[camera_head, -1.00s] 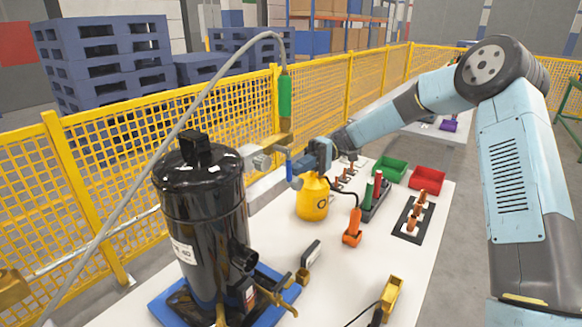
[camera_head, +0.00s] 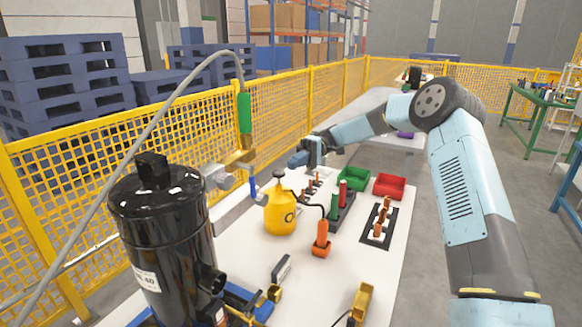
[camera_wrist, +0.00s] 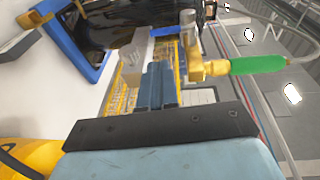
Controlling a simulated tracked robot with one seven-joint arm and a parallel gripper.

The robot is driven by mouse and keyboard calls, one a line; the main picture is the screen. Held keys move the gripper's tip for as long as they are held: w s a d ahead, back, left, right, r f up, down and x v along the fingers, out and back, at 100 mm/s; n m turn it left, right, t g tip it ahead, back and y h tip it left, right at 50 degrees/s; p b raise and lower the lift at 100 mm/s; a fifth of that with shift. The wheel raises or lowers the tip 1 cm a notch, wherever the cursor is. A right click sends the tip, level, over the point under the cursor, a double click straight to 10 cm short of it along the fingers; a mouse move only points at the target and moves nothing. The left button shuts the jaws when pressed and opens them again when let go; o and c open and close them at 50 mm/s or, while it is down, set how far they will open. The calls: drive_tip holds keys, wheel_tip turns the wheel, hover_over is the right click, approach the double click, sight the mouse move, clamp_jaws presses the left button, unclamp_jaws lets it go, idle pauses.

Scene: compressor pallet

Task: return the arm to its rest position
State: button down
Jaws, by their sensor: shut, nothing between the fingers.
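My arm is light blue and bends at a high elbow on the right of the head view. My gripper (camera_head: 300,158) is above the white table, behind and a little right of the yellow can (camera_head: 280,212). In the wrist view my gripper (camera_wrist: 158,70) shows its two blue fingers close together, with nothing held. The black compressor (camera_head: 165,240) stands at the front left on a blue base. A hose with a green grip (camera_head: 245,113) and brass fitting hangs above the table, left of my gripper; the green grip also shows in the wrist view (camera_wrist: 258,64).
On the white table (camera_head: 345,285) are a red bin (camera_head: 389,186), a green bin (camera_head: 353,179), an orange-based tool (camera_head: 321,240) and a black tray with copper parts (camera_head: 379,224). Yellow mesh fencing (camera_head: 110,150) runs behind.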

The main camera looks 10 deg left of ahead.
idle(0.3)
drive_tip(key=s+d+r+m+t+h, duration=0.3)
drive_tip(key=s+d+r+t, duration=0.2)
drive_tip(key=s, duration=0.3)
drive_tip(key=s+d+r+m+t+h, duration=0.2)
drive_tip(key=s+d+r+m+t, duration=0.15)
drive_tip(key=s+d+t, duration=0.35)
drive_tip(key=s+d+r+m+t+h, duration=0.1)
drive_tip(key=s+d+t, duration=0.3)
drive_tip(key=s+d, duration=0.5)
drive_tip(key=s+d+r+m+t+h, duration=0.1)
drive_tip(key=s+d+m+t+h, duration=0.2)
drive_tip(key=s+d, duration=0.6)
drive_tip(key=s+m, duration=0.1)
drive_tip(key=s, duration=0.2)
drive_tip(key=shift+r+t, duration=0.25)
drive_tip(key=shift+t, duration=0.15)
